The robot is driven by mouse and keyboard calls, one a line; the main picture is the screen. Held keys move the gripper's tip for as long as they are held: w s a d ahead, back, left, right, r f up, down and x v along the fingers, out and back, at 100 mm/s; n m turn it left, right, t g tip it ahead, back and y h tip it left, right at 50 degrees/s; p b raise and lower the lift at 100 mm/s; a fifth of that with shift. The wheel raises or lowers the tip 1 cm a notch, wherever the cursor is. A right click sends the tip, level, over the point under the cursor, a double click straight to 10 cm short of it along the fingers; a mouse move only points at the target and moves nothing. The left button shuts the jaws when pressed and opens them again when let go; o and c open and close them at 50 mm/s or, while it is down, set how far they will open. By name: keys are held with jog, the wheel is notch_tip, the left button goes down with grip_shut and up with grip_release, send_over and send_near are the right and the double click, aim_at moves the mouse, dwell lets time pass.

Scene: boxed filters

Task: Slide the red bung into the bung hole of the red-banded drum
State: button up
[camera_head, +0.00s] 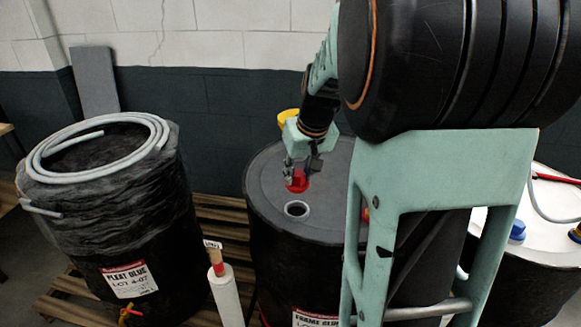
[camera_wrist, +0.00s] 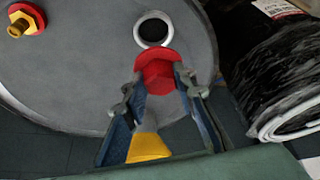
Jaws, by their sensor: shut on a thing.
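My gripper (camera_head: 299,172) is shut on the red bung (camera_head: 297,184) and holds it above the grey lid of the middle drum (camera_head: 265,185). The bung also shows between the fingers in the wrist view (camera_wrist: 157,68). The bung hole (camera_head: 297,209), a dark opening with a pale rim, is in the lid nearer the head camera than the bung. In the wrist view the hole (camera_wrist: 153,29) is just beyond the bung and uncovered. The bung appears beside the hole, not over it. The drum's lower label is partly cut off, and my arm hides its right side.
A red and yellow fitting with a brass centre (camera_wrist: 22,22) sits on the lid. A hose-topped drum (camera_head: 150,225) stands left; a white-topped drum (camera_head: 545,210) stands right. A white cylinder (camera_head: 226,295) stands in front.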

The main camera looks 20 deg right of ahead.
aim_at(302, 189)
jog(key=shift+f+b, duration=0.15)
jog(key=shift+b, duration=0.15)
jog(key=shift+f+b, duration=2.35)
jog(key=shift+f, duration=0.4)
jog(key=shift+f+b, duration=1.4)
jog(key=shift+b, duration=0.15)
jog(key=o, duration=1.2)
jog(key=shift+v, duration=3.7)
jog(key=shift+d+r, duration=0.1)
jog(key=shift+r, duration=0.05)
